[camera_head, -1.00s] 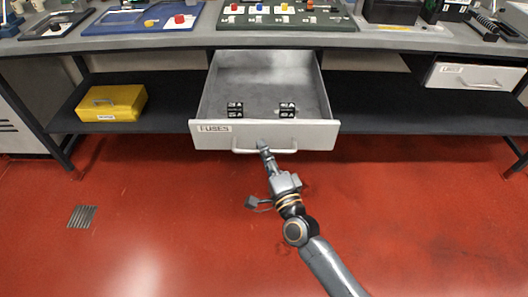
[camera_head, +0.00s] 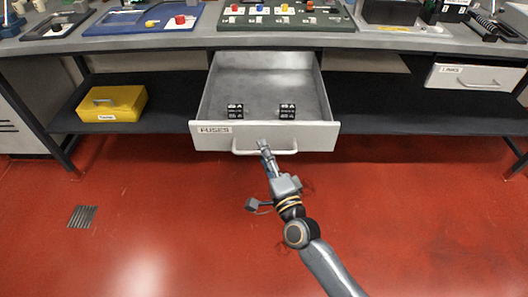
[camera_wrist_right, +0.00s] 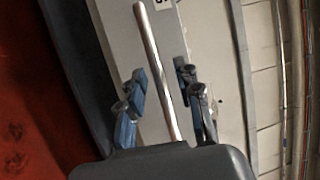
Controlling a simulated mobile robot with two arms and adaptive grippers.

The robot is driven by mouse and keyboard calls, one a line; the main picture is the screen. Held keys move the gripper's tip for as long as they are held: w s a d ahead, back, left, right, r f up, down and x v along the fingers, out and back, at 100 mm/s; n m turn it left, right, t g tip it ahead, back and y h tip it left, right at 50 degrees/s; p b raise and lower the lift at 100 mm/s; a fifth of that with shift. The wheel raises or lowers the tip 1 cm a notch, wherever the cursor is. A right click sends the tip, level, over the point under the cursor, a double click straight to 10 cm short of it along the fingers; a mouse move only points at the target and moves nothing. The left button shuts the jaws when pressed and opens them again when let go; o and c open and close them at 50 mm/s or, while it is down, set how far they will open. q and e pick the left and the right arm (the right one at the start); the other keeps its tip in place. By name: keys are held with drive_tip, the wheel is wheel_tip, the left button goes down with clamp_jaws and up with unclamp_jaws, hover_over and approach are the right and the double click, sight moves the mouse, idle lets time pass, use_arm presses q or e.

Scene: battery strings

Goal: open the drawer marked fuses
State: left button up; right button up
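The drawer marked FUSES (camera_head: 265,136) is pulled far out from under the bench, with its inside in view. Its bar handle (camera_head: 283,152) is on the front panel, and the label is at the panel's left end. Two black fuse blocks (camera_head: 235,111) (camera_head: 287,111) lie inside. My right gripper (camera_head: 263,146) is at the handle. In the right wrist view, the handle bar (camera_wrist_right: 158,60) runs between the two fingers, with gaps visible on both sides, so the gripper (camera_wrist_right: 163,88) is open around it. My left gripper is not in view.
A yellow case (camera_head: 112,104) sits on the lower shelf (camera_head: 170,115) at left. Another labelled drawer (camera_head: 474,77) is at right. Panels and devices stand on the bench top (camera_head: 215,40). The red floor (camera_head: 150,220) in front is clear, with a small grate (camera_head: 82,216).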

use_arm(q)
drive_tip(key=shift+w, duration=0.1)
use_arm(e)
drive_tip(key=v, duration=1.1)
drive_tip(key=shift+s, duration=0.35)
drive_tip(key=shift+d+f, duration=0.1)
drive_tip(key=shift+d, duration=0.05)
